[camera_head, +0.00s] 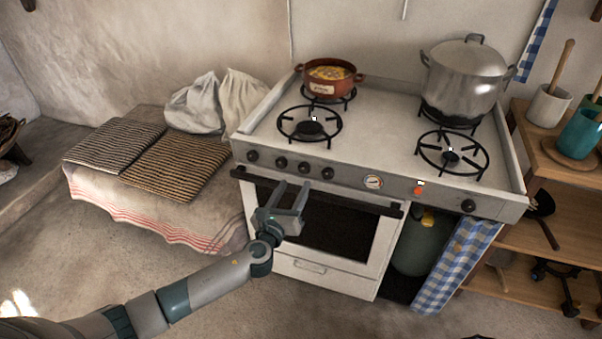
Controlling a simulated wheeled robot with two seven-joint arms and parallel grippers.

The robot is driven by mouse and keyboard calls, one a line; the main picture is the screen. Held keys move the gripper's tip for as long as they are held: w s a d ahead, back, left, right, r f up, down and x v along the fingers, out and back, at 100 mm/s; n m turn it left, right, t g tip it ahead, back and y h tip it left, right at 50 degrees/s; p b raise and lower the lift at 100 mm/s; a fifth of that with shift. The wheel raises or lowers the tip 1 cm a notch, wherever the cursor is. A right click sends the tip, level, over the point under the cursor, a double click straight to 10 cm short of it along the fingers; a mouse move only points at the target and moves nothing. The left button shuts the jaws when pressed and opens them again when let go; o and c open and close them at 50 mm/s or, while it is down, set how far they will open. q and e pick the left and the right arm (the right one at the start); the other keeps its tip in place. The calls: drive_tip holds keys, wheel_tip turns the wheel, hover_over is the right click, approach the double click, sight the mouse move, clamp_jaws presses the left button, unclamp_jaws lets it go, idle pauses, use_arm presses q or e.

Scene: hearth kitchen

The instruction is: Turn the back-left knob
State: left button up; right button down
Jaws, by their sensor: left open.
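The white stove (372,124) has a row of black knobs on the left of its front panel (350,175). From left to right they include a leftmost knob (252,156), a second knob (281,162), a third knob (304,167) and a fourth knob (327,173). Another black knob (468,206) sits at the far right. Which one serves the back-left burner cannot be told. My right gripper is not in view.
A red-brown pot (329,82) stands on the back-left burner, and a large lidded metal pot (465,78) on the back-right burner. The oven handle (385,208) runs below the knobs. A bench with striped cushions (178,166) stands left; shelves (565,160) stand right.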

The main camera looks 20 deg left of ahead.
sight(303, 170)
use_arm(q)
drive_tip(key=w, duration=0.7)
drive_tip(key=shift+d, duration=0.2)
drive_tip(key=c, duration=1.1)
